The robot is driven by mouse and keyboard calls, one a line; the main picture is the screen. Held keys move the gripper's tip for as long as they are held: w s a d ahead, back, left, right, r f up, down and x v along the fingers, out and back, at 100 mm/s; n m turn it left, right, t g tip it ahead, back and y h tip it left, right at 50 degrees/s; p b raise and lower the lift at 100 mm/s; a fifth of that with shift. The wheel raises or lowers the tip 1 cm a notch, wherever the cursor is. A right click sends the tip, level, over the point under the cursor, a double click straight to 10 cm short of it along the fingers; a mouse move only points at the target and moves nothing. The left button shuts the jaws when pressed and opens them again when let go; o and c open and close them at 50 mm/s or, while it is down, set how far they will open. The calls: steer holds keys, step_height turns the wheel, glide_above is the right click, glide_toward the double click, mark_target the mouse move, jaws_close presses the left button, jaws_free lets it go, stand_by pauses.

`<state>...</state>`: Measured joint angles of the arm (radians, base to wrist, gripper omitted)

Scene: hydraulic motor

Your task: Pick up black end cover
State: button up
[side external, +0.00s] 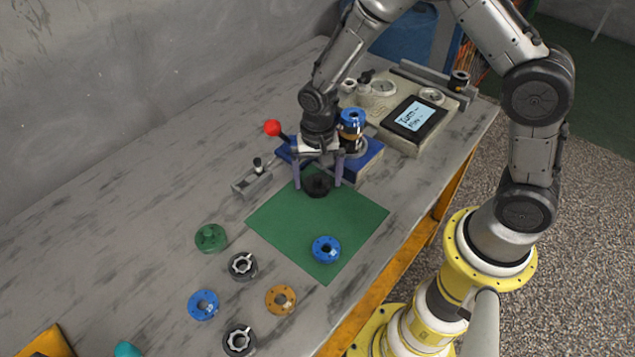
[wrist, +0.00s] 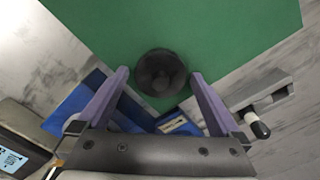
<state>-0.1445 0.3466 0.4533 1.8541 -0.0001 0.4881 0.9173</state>
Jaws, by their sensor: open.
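The black end cover (side external: 318,184) is a dark round part on the green mat (side external: 290,228), near its far corner. It also shows in the wrist view (wrist: 160,73), just beyond the fingertips. My gripper (side external: 318,183) points down over it with its two purple fingers apart, one on each side of the cover. In the wrist view my gripper (wrist: 158,77) is open, and green mat shows between the cover and the fingertips. I cannot tell from these views how high the fingertips are above the mat.
A blue ring part (side external: 326,249) lies on the mat's near part. Green (side external: 211,238), orange (side external: 281,299) and other ring parts lie left of the mat.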

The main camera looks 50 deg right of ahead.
steer(key=shift+f, duration=0.1)
steer(key=shift+c, duration=0.2)
steer(key=c, duration=1.5)
steer(key=shift+r, duration=0.7)
steer(key=shift+s+d+r, duration=0.35)
steer(key=shift+s+r, duration=1.6)
steer(key=shift+s, duration=0.35)
steer(key=shift+s+d+r, duration=0.3)
steer(key=shift+s+r, duration=1.65)
steer(key=shift+s, duration=0.4)
steer(key=shift+s+d+r, duration=0.35)
steer(key=shift+s+r, duration=1.6)
steer(key=shift+s, duration=0.35)
steer(key=shift+r, duration=0.2)
